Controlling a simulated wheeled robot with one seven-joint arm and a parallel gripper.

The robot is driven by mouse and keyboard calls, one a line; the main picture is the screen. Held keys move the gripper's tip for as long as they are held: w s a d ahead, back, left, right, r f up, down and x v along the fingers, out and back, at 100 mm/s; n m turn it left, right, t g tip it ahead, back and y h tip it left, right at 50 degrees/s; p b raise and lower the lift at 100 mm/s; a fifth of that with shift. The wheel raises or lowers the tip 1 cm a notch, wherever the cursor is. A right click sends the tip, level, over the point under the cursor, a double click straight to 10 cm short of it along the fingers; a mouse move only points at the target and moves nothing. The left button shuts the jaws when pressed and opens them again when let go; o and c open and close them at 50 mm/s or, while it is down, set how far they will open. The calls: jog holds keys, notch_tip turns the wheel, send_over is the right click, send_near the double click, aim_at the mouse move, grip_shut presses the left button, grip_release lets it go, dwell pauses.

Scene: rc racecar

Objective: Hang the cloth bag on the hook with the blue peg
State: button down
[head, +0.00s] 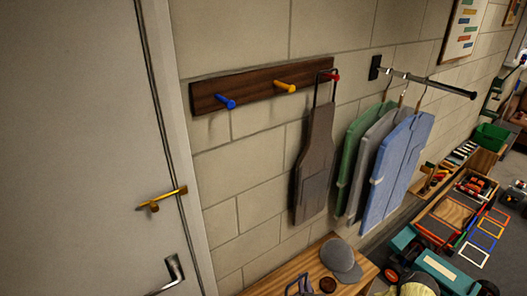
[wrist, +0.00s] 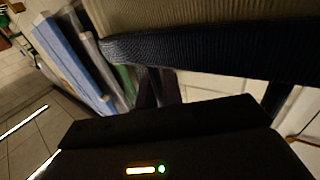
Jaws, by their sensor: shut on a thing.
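The blue peg (head: 226,102) is the left one of three on a dark wooden wall rail (head: 255,87); nothing hangs on it. In the wrist view, tan ribbed cloth (wrist: 210,14) with a dark navy band (wrist: 225,50) fills the top, very close to the camera; it looks like part of the cloth bag. The exact grip point is hidden.
The yellow peg (head: 285,87) is empty; a grey apron (head: 315,165) hangs from the red peg (head: 330,76). Several garments (head: 397,170) hang from a rod at right. A door (head: 85,130) with a brass latch (head: 162,198) stands left. A bench below bears a grey cap (head: 342,258).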

jog(key=w+r+y, duration=0.1)
jog(key=w+r, duration=0.8)
jog(key=w, duration=0.2)
jog(key=w+a+r+h, duration=0.1)
jog(key=w+r, duration=0.1)
jog(key=r, duration=0.5)
jog(key=w+a+r+h, duration=0.1)
jog(key=w+r+h, duration=0.15)
jog(key=r, duration=0.55)
jog(key=s+a+r+m, duration=0.1)
jog(key=s+a+r, duration=0.2)
jog(key=r, duration=0.7)
jog(key=s+a+r+m+h, duration=0.1)
jog(key=s+a+r, duration=0.2)
jog(key=r, duration=0.7)
jog(key=s+a+r+m+h, duration=0.1)
jog(key=s+a+r, duration=0.2)
jog(key=r, duration=0.7)
jog(key=shift+s+a+g, duration=0.2)
jog(key=shift+s+g, duration=0.1)
jog(key=shift+s, duration=0.75)
jog(key=shift+a, duration=0.1)
